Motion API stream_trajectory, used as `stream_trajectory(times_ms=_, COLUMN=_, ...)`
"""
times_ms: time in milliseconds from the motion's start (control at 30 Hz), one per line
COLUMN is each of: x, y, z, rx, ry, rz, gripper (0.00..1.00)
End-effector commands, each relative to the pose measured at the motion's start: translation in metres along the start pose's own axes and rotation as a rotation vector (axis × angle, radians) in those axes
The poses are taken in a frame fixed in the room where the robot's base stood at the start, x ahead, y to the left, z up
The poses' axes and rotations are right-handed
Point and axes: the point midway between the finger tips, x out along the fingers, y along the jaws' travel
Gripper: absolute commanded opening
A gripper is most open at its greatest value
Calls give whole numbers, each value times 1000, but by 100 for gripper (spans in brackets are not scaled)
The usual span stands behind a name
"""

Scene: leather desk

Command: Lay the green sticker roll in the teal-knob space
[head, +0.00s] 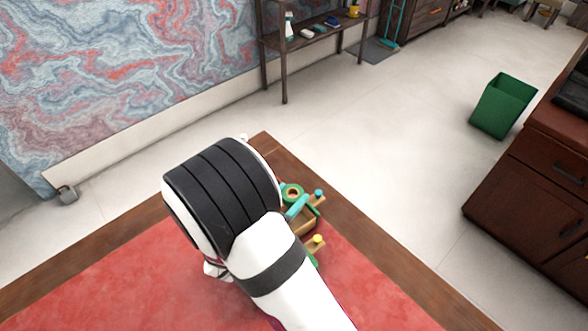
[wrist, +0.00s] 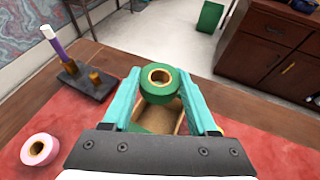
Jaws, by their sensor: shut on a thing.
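My gripper (wrist: 161,90) is shut on the green sticker roll (wrist: 157,84), whose tan core faces the camera. The roll also shows in the head view (head: 292,190), beside a teal fingertip. Below it is a wooden organizer (head: 304,224) with green parts; a bit of its floor shows between my fingers in the wrist view (wrist: 172,118). A teal knob (head: 319,193) stands at its far end, just right of the roll. A yellow knob (head: 318,239) stands nearer. My arm hides much of the organizer, and I cannot tell the roll's exact height above it.
In the wrist view, a pink roll (wrist: 40,149) lies on the red mat (wrist: 22,122) at left. A dark stand (wrist: 90,84) with short posts and an upright purple-and-white stick (wrist: 54,43) is behind it. The desk's wooden edge (head: 375,240) runs close beyond the organizer.

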Motion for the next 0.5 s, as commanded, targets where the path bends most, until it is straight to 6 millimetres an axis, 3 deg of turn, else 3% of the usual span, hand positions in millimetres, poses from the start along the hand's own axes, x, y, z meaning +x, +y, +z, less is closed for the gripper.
stream_trajectory(times_ms=100, x=-7, y=-5, z=-8, rx=0, ry=-4, rz=-7, gripper=6)
stream_trajectory(times_ms=500, x=11, y=-5, z=-48, rx=0, ry=-4, rz=-7, gripper=6)
